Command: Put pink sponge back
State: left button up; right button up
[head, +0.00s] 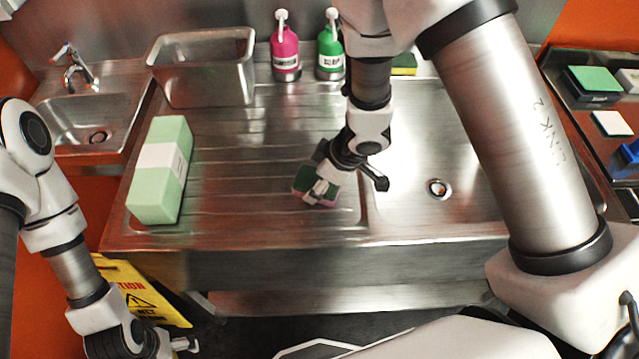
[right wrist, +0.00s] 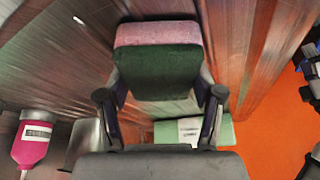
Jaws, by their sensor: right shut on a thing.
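The pink sponge (head: 304,185) has a dark green scouring side and is over the ribbed drainboard, left of the sink basin. My right gripper (head: 322,189) is shut on it. In the right wrist view the sponge (right wrist: 158,62) sits between the two fingers of the right gripper (right wrist: 160,100), its green side towards the camera and its pink part at the far end. I cannot tell whether the sponge touches the drainboard. My left gripper (head: 188,345) is low at the bottom left, in front of the counter and apart from the sponge; its fingers are too small to read.
A pale green block with a white band (head: 158,190) lies on the drainboard's left. A steel tub (head: 205,95), a pink bottle (head: 285,55) and a green bottle (head: 330,60) stand along the back. A yellow-green sponge (head: 404,66) lies behind the basin (head: 410,205). The drainboard's middle is clear.

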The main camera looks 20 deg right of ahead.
jog(key=shift+w+f, duration=0.1)
jog(key=shift+w, duration=0.1)
jog(key=shift+c, duration=0.3)
jog(key=o, duration=1.1)
jog(key=p+v, duration=0.4)
jog(key=v, duration=0.8)
